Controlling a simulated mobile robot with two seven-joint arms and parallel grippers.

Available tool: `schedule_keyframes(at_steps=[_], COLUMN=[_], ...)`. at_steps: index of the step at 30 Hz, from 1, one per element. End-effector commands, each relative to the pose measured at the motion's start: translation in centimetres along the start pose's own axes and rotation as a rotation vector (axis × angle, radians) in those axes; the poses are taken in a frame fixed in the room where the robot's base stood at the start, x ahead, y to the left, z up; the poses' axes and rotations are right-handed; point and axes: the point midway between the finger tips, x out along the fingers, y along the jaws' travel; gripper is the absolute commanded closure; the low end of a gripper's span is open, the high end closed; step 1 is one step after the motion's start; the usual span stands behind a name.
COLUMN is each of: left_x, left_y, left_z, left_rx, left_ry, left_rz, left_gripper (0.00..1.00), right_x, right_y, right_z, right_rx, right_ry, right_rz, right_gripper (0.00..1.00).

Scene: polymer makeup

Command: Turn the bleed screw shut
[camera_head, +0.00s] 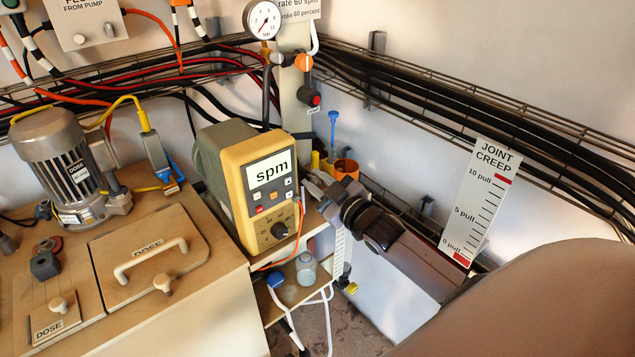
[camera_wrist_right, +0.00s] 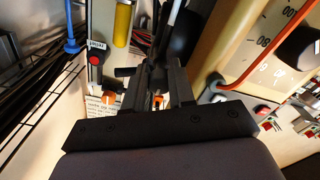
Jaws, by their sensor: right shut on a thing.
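The yellow dosing pump (camera_head: 232,178) with the "spm" display stands on a shelf beside the tan dosing tank. My right gripper (camera_head: 319,184) reaches in from the right to the pump's right side, next to an orange cup-like part. In the right wrist view its two dark fingers (camera_wrist_right: 165,88) are closed around a small dark part, which they mostly hide. I take this to be the bleed screw; its head and how far it is turned cannot be made out. A dark bar sticks out left of the fingers. My left gripper is not in view.
The orange cup (camera_head: 346,168) and a blue-topped stem (camera_head: 333,118) stand close behind my right gripper. A gauge (camera_head: 263,20) hangs above. The JOINT CREEP scale (camera_head: 480,200) stands beside my right arm. Wire cable trays line the wall. A bottle (camera_head: 306,270) sits below.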

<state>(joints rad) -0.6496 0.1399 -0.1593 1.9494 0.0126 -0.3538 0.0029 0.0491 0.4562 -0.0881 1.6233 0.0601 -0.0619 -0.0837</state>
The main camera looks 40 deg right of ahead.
Motion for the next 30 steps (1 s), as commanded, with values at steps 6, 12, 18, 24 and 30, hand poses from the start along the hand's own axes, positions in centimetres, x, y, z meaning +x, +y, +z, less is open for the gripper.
schedule_keyframes(at_steps=[6, 12, 18, 24, 30], left_x=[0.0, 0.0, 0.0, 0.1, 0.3], left_y=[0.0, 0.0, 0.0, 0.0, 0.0], left_z=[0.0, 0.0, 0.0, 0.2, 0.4], left_rx=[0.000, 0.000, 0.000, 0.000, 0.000], left_ry=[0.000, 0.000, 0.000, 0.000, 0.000], left_rz=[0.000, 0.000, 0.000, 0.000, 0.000], left_gripper=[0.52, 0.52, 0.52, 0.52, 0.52], right_x=[0.0, 0.0, -0.1, -1.4, -4.0], right_y=[-0.1, -0.1, 0.0, -0.1, -0.1], right_z=[0.1, 0.1, 0.0, 0.2, 0.2], right_rx=[0.003, 0.002, 0.001, 0.000, 0.000], right_ry=[-0.002, -0.002, -0.001, -0.002, -0.003], right_rz=[-0.001, -0.001, -0.001, -0.001, -0.002], right_gripper=[1.00, 0.51, 0.51, 0.51, 0.51])
